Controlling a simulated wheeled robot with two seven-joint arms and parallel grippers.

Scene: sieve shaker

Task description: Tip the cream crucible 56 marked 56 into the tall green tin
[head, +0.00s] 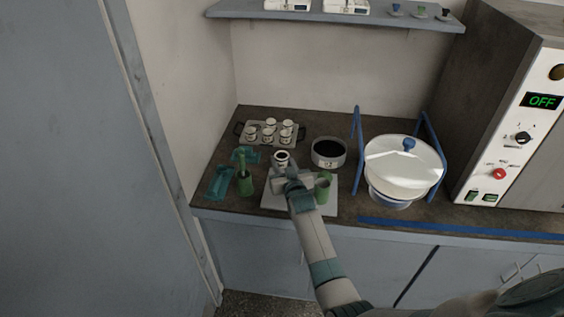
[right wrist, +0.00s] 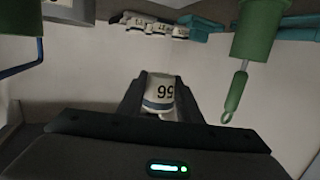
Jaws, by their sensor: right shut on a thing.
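My right gripper (head: 283,172) is shut on a cream crucible (head: 281,158), above or at the back of a pale tray. The crucible looks upright in the head view, with something dark inside. In the right wrist view the crucible (right wrist: 159,94) sits between the fingers, with a teal band and a black mark upside down, too blurred to read surely. The tall green tin (head: 323,188) stands right of the gripper, partly behind my arm; a green edge of a tin (right wrist: 14,18) shows in the wrist view. My left gripper is not in view.
A shorter green tin (head: 245,187) holding a green-handled tool stands at left, beside teal trays (head: 218,184). Several crucibles stand on a rack (head: 297,141) behind. A dark-filled pan (head: 328,153) and a lidded white vessel (head: 402,165) in a blue frame stand to the right.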

